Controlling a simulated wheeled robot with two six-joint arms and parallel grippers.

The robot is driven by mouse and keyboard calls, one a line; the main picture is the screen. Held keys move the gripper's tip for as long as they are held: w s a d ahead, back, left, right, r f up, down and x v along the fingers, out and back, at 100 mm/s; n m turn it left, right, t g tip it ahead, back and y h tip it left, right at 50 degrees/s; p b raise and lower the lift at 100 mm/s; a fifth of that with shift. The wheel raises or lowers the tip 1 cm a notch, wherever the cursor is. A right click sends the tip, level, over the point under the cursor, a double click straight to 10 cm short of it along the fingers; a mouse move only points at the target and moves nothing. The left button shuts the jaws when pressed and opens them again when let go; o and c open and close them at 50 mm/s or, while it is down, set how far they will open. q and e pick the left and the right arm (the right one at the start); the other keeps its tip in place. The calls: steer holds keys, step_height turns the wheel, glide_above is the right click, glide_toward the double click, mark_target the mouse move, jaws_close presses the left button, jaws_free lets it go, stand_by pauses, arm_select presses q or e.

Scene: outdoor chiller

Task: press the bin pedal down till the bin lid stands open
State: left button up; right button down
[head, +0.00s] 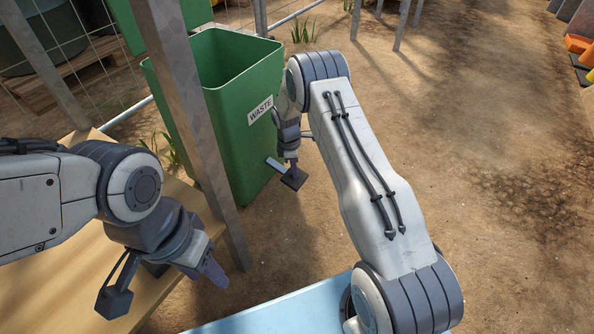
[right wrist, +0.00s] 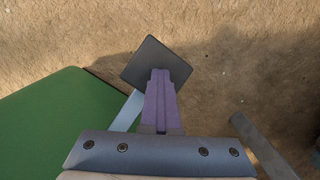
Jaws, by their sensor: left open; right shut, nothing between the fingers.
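The green waste bin (head: 243,150), labelled WASTE, stands upright on the dirt, and I can see into its open top. Its green lid (head: 195,12) stands raised behind the opening, partly hidden by a post. The dark square pedal (head: 294,181) sticks out on a light metal lever (head: 274,164) low at the bin's front. My right gripper (head: 292,165) is shut and empty, its fingertips over the pedal and seemingly touching it. The right wrist view shows the purple fingers over the pedal plate (right wrist: 157,58). My left gripper (head: 205,272) is open and empty at lower left.
A metal post (head: 187,100) rises between my left arm and the bin. A wooden tabletop (head: 85,290) lies under my left arm. A light blue surface (head: 285,312) is at the bottom. Wire fence and a pallet stand behind; open dirt lies right.

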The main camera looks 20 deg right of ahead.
mark_target(286, 177)
steer(key=shift+s+f, duration=0.2)
steer(key=shift+f, duration=0.25)
steer(key=shift+w+a+r+p, duration=0.25)
steer(key=shift+a+p, duration=0.15)
steer(key=shift+a, duration=0.25)
steer(key=shift+w+a+r+p, duration=0.25)
steer(key=shift+a+p, duration=0.15)
steer(key=shift+a, duration=0.55)
steer(key=shift+r, duration=0.2)
step_height(286, 177, up, 10)
steer(key=p, duration=0.6)
steer(key=shift+w+r+p, duration=0.2)
steer(key=shift+p, duration=0.1)
steer(key=shift+d, duration=0.1)
